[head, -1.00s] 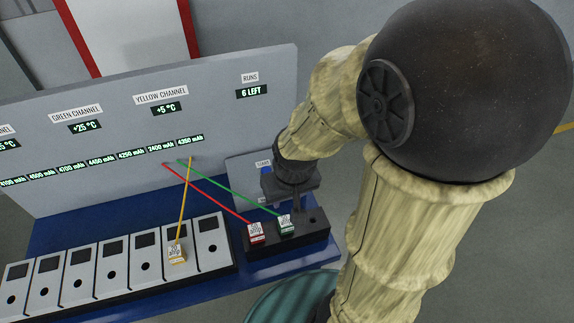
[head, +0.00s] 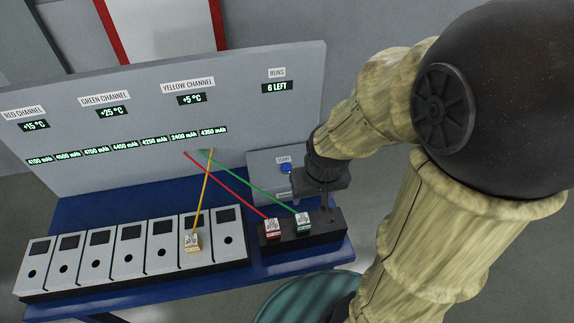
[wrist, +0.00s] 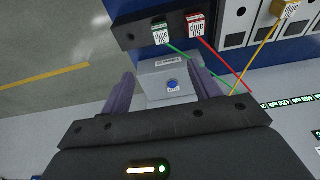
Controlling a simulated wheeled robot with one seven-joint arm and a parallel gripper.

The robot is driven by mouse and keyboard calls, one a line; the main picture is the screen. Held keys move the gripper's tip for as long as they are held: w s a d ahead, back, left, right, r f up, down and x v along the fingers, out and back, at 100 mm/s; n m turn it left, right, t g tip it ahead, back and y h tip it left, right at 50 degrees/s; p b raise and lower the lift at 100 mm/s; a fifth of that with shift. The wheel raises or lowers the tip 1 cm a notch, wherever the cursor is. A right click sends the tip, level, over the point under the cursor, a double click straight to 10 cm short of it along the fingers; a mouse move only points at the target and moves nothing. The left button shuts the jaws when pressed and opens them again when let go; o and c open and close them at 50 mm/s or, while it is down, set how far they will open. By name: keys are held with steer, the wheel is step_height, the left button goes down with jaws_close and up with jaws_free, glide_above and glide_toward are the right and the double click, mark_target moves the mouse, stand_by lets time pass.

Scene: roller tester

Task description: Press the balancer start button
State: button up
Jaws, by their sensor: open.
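The start button is a blue round button (head: 286,168) under a START label on a grey box (head: 262,180) at the right of the panel. In the head view my gripper (head: 322,185) is just right of the button and partly covers the box. I cannot tell the gap between the fingers and the box.
A black holder (head: 330,226) with red (head: 272,229) and green (head: 303,224) plugs stands in front of the box. Red, green and yellow cables run to the panel (head: 60,110). A yellow plug (head: 192,243) sits in a row of grey cells on the blue table (head: 290,262).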

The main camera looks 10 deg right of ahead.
jaws_close()
stand_by(1.7)
